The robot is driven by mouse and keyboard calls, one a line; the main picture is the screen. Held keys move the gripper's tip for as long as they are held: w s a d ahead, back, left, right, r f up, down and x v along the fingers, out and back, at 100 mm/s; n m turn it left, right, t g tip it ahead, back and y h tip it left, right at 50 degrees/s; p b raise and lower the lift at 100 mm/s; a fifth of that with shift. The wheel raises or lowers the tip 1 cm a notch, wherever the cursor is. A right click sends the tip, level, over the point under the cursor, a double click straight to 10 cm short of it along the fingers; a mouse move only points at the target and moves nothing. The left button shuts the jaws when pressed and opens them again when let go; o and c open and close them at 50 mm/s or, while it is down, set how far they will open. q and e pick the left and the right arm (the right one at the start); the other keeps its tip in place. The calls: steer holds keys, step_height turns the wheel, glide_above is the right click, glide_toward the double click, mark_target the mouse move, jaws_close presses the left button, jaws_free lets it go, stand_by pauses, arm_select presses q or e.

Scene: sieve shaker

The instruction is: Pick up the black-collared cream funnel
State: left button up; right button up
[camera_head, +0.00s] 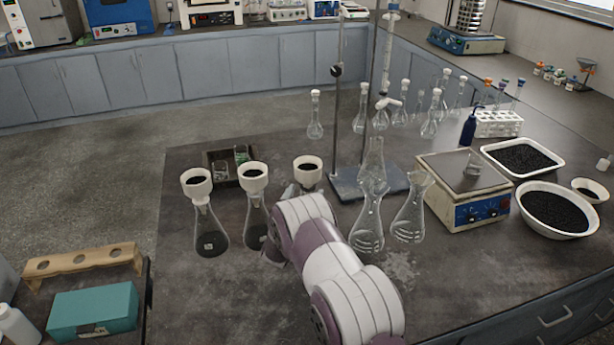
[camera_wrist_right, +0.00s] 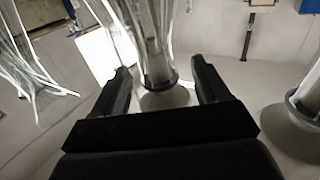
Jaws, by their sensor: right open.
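Three cream funnels stand upright in conical flasks on the dark bench in the head view: the left one (camera_head: 197,183), the middle one (camera_head: 253,178) and the right one (camera_head: 308,172). Their cups hold dark material. My right arm covers most of the right funnel's flask. In the right wrist view my right gripper (camera_wrist_right: 163,82) is open, with its fingers on either side of a cream funnel (camera_wrist_right: 168,101) with a dark collar at a glass neck. This appears to be the right one; contact is unclear. Another collared funnel (camera_wrist_right: 292,130) shows at the right edge. My left gripper is out of view.
Clear glass flasks (camera_head: 368,235) stand just right of my arm, near a stand base (camera_head: 345,187). A balance (camera_head: 465,205) and white bowls of black grains (camera_head: 575,232) are farther right. A small dark tray (camera_head: 217,160) lies behind the funnels.

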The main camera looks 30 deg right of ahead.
steer(key=shift+w+d+f, duration=0.1)
steer(key=shift+w+d, duration=0.25)
steer(key=shift+d, duration=0.3)
steer(key=shift+a, duration=0.15)
steer(key=shift+c, duration=1.2)
steer(key=c, duration=0.9)
